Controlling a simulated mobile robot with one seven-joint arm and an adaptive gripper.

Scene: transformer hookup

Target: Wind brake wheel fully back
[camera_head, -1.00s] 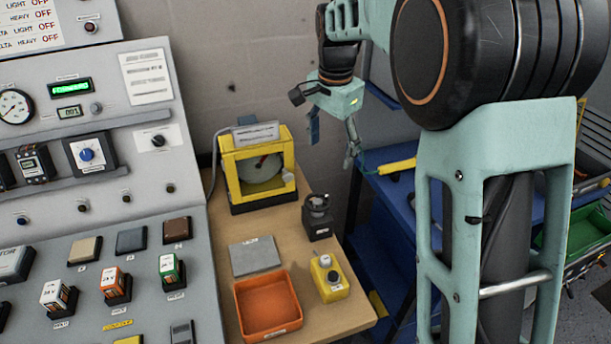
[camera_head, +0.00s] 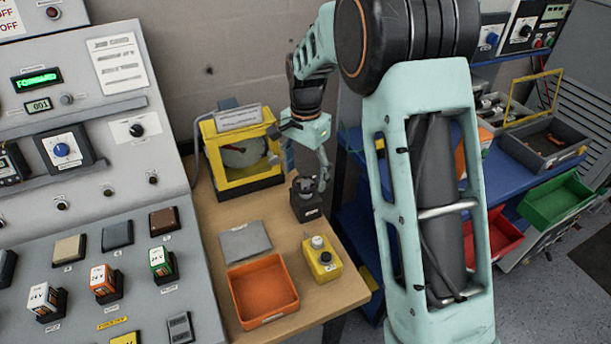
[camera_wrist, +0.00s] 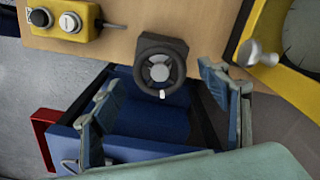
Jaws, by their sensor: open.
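The brake wheel appears to be the small black handwheel on a dark block (camera_head: 308,198), standing on the wooden table; no legible label confirms it. In the wrist view the wheel (camera_wrist: 160,69) is seen from above, round with a grey hub and a small white mark at its lower edge. My gripper (camera_head: 308,168) is just above the wheel, pointing down. In the wrist view its two fingers (camera_wrist: 157,88) are spread wide, one on each side of the wheel, with nothing between them. I cannot tell whether a fingertip touches the wheel; a gap seems to show on both sides.
A yellow-framed gauge box (camera_head: 243,155) with a side knob stands close behind and left of the wheel. A yellow button box (camera_head: 322,262), a grey plate (camera_head: 245,241) and an orange tray (camera_head: 238,296) lie in front. A control console (camera_head: 100,215) is left; a blue shelf (camera_head: 520,150) is right.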

